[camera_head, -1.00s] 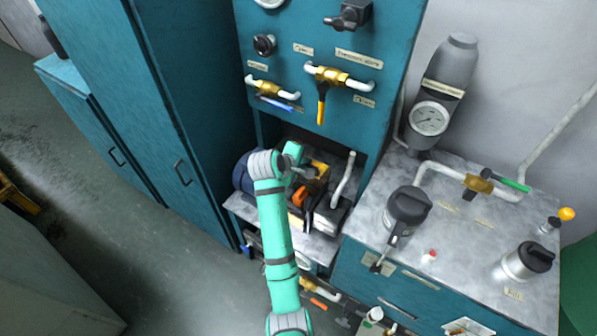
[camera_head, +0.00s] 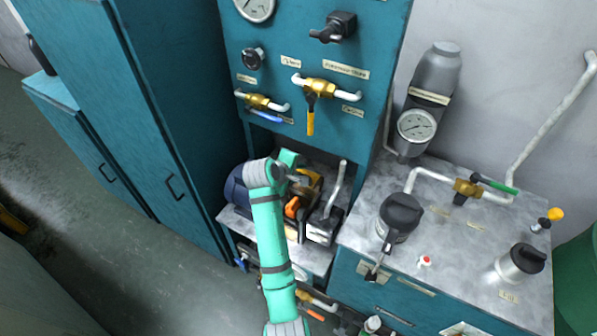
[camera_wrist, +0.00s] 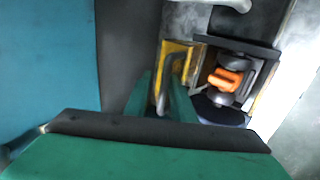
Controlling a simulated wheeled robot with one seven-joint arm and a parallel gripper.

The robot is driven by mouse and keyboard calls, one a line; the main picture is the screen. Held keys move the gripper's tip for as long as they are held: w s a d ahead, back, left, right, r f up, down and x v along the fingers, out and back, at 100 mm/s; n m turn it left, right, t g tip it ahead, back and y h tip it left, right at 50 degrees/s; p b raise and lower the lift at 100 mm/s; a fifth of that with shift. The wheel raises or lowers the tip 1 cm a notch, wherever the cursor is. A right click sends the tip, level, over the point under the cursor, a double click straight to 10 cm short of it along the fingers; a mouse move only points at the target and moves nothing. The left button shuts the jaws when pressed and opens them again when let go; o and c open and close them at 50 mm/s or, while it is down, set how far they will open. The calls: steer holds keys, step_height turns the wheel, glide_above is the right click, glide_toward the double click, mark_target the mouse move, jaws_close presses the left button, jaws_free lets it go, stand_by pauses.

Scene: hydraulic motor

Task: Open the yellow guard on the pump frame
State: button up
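The yellow guard (camera_head: 312,184) is on the pump frame in the recess under the teal panel, partly hidden behind my arm in the head view. In the wrist view the guard (camera_wrist: 175,58) is an upright yellow frame just beyond my fingers. My gripper (camera_wrist: 160,98) shows two green fingers apart, with a grey bar and the guard's lower end seen between them. Whether they touch the guard cannot be told. In the head view my gripper (camera_head: 297,178) is at the guard's left side, its fingertips hard to make out.
An orange part (camera_head: 292,207) sits beside the guard, within the dark frame. The teal panel (camera_head: 350,100) with valves rises above the recess. A teal cabinet (camera_head: 165,130) stands close on the left. A grey worktop (camera_head: 450,250) with a pump and gauge is on the right.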

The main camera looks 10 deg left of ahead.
steer(key=shift+a+f, duration=0.2)
steer(key=v, duration=1.1)
steer(key=shift+d, duration=0.2)
steer(key=shift+w+r, duration=0.1)
steer(key=shift+r, duration=0.05)
